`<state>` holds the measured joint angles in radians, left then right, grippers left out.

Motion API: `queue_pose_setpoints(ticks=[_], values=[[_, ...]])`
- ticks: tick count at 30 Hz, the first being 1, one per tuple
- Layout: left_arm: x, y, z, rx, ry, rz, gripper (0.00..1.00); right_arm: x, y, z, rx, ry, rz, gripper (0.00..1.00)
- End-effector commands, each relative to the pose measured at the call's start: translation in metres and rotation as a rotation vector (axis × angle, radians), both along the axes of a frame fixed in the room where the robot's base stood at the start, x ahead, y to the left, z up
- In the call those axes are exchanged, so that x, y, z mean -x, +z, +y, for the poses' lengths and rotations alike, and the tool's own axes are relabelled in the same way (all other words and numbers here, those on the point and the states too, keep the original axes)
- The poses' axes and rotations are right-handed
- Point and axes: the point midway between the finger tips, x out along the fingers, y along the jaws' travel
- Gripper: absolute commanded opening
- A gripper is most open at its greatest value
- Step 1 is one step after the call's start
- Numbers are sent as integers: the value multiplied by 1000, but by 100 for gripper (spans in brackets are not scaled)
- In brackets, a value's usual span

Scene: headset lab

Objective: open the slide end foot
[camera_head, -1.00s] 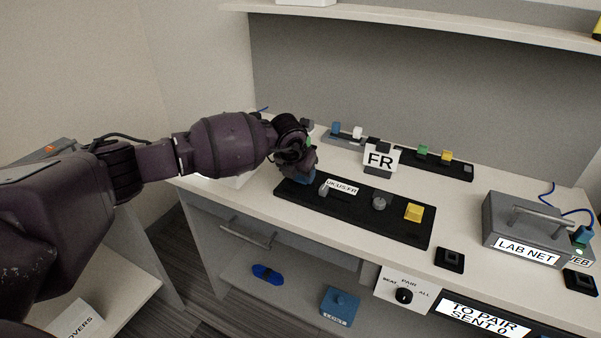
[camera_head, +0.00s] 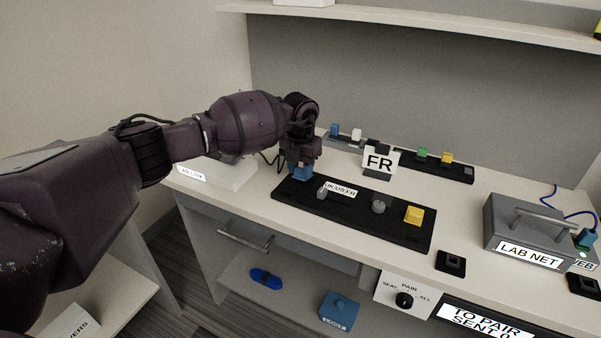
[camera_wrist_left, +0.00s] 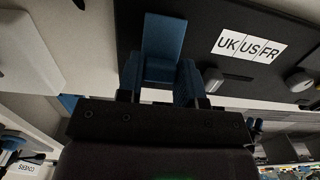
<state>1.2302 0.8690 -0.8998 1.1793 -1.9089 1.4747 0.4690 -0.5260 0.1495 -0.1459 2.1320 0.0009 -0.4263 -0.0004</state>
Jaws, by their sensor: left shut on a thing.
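A long black board (camera_head: 345,213) lies on the bench, with a blue block (camera_head: 301,173) at its left end. The board also carries a grey lever, a UK US FR label (camera_head: 340,189), a grey knob (camera_head: 378,206) and a yellow block (camera_head: 414,214). My left gripper (camera_head: 302,164) points down over the left end and is shut on the blue block. In the left wrist view the blue block (camera_wrist_left: 163,45) stands between the fingers (camera_wrist_left: 160,88), beside the board's label. Which part is the slide end foot is not marked. My right gripper is not in view.
A white box (camera_head: 222,174) stands left of the board. The grey LAB NET box (camera_head: 530,228) is at right.

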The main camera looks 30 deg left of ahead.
Motion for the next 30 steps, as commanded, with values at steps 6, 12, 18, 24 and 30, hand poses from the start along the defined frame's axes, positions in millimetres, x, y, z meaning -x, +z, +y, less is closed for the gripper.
queue_pose_setpoints(ticks=[6, 12, 18, 24, 30], values=[[-10, -1, -1, -5, 1, 166, 10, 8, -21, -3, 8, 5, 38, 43], [-15, 2, -1, -7, 0, 272, 10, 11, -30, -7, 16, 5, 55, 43], [-18, 6, -1, -10, 0, 329, 10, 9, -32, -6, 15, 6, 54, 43], [-19, 9, -1, -10, -1, 344, 10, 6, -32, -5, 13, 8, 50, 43], [-19, 10, -1, -10, -1, 343, 10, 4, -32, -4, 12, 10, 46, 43]])
